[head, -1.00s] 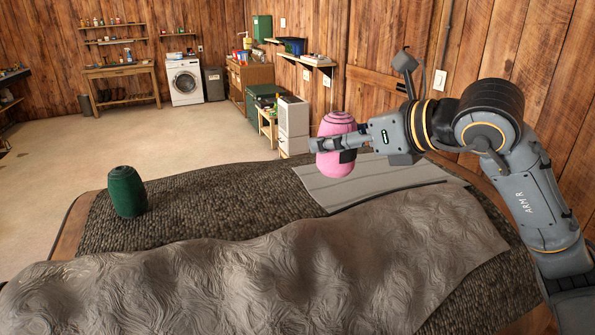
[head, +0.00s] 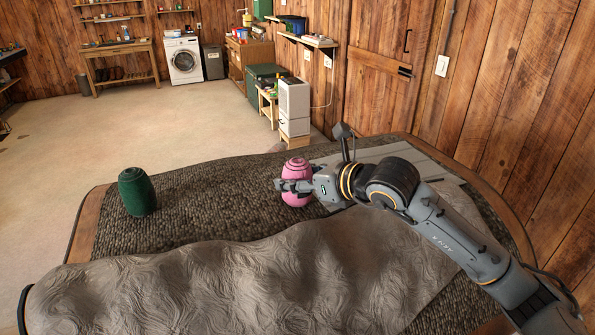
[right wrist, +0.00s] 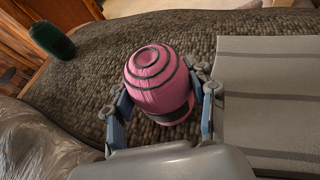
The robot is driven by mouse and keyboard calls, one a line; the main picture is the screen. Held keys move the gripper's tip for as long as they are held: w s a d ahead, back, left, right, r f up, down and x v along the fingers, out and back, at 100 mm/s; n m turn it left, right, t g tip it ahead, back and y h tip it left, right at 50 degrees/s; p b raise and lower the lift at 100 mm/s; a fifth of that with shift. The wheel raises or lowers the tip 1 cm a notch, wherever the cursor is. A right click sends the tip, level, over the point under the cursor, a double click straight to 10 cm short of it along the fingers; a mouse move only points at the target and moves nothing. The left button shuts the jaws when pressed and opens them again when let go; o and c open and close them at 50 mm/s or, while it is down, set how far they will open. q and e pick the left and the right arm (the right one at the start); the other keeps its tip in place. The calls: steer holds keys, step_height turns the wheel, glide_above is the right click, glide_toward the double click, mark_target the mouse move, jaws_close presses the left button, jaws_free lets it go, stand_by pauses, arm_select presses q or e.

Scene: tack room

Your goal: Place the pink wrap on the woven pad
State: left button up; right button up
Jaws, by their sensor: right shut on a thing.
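The pink wrap (head: 297,168) is a rounded roll with dark bands, upright or nearly so. My right gripper (head: 284,186) is shut on its side. In the right wrist view, the fingers (right wrist: 160,108) sit either side of the wrap (right wrist: 152,75). The dark, coarse woven pad (head: 225,205) covers much of the table top and also shows in the right wrist view (right wrist: 95,75). The wrap is over bare weave, just left of a light grey panelled cloth; whether its base touches the pad I cannot tell. My left gripper is out of view.
A dark green wrap (head: 137,192) stands on the pad at the left. A rumpled grey hide (head: 230,280) covers the near side. The light grey cloth (head: 405,155) lies at the back right. Bare weave is free between the green and pink wraps.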

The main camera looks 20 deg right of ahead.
steer(key=shift+f, duration=0.1)
steer(key=shift+f+b, duration=0.1)
steer(key=shift+b, duration=0.2)
steer(key=o, duration=1.2)
